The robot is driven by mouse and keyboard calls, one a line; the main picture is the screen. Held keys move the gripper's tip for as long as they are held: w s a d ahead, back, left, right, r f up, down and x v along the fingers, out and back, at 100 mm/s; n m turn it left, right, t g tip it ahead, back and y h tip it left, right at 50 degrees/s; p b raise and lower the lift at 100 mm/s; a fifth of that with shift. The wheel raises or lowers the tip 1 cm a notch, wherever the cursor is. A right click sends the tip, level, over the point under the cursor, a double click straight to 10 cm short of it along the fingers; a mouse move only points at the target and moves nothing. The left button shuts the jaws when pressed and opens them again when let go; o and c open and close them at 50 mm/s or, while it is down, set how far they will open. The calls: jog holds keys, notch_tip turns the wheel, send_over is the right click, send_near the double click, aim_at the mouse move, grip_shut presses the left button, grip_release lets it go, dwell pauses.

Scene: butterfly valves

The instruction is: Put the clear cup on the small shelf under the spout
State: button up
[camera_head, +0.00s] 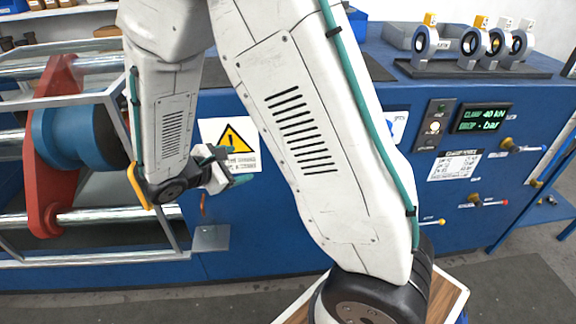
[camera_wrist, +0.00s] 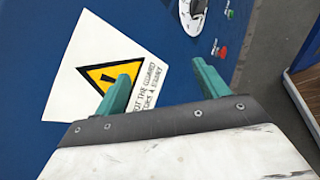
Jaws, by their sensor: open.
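I cannot make out the clear cup in either view. A small grey metal shelf (camera_head: 211,238) sticks out from the blue front of the machine, left of centre. A thin copper-coloured spout (camera_head: 203,206) shows just above it. My gripper (camera_head: 230,166) is in front of the machine, above and slightly right of the shelf, by the warning sign. In the wrist view my gripper (camera_wrist: 165,76) has its two green fingers apart, with nothing between them. The shelf and spout do not show there.
The yellow warning sign (camera_head: 236,144) is on the blue panel (camera_head: 290,235). A red-and-blue clamped valve (camera_head: 60,140) with steel bars is at left. Small valves (camera_head: 470,45) stand on top at right. Several small handles (camera_head: 490,202) stick out from the right front.

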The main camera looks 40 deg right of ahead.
jog(key=s+d+r+m+g+y, duration=0.3)
jog(key=s+r+m+g+y, duration=0.15)
jog(key=s+r+m, duration=0.75)
jog(key=s+a+r+m+t+y, duration=0.1)
jog(key=s+a+r+y, duration=0.1)
jog(key=s, duration=0.4)
jog(key=s+a+r+m+t+y, duration=0.1)
jog(key=s+a+r+t+y, duration=0.1)
jog(key=s+a+y, duration=0.2)
jog(key=shift+s+a+y, duration=0.35)
jog(key=shift+s+y, duration=0.7)
jog(key=shift+s, duration=0.1)
